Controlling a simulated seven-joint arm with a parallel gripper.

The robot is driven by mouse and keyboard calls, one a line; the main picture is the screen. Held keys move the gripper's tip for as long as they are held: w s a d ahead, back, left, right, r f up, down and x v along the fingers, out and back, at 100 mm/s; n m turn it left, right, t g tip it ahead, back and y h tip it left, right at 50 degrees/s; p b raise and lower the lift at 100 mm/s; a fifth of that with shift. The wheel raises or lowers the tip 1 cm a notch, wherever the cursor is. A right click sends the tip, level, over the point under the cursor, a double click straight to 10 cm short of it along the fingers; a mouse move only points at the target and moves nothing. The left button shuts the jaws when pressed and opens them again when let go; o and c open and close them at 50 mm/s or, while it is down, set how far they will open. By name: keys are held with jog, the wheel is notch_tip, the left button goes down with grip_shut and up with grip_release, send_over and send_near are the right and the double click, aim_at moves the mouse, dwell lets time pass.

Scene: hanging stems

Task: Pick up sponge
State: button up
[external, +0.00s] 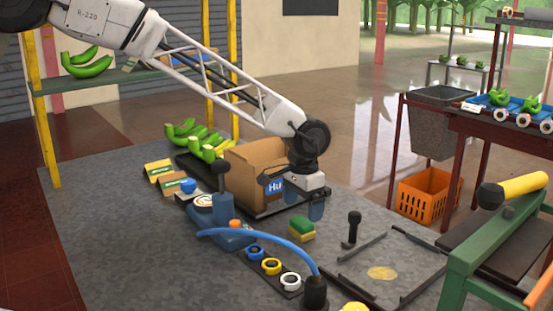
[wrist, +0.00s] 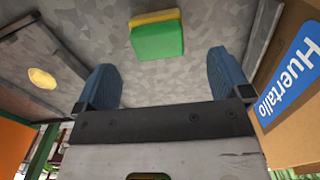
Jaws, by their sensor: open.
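The sponge (external: 301,229) is a small block, green on top and yellow below, lying on the grey speckled table. It also shows in the wrist view (wrist: 157,38), at the top, beyond the fingertips and between their lines. My gripper (external: 309,208) has two blue fingers and hangs above the table, just above and behind the sponge in the external view. In the wrist view my gripper (wrist: 160,80) is open, its fingers wide apart with nothing between them. The sponge is apart from both fingers.
A cardboard box (external: 250,165) stands close behind my gripper; its side fills the right of the wrist view (wrist: 295,100). A blue device with a curved hose (external: 265,233) lies left of the sponge. Coloured rings (external: 271,266) lie in front. A dark frame (external: 360,262) is at right.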

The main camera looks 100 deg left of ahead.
aim_at(302, 221)
jog(key=shift+f, duration=0.15)
jog(key=shift+d+f, duration=0.2)
jog(key=shift+f, duration=2.25)
jog(key=c, duration=1)
jog(key=shift+r, duration=5)
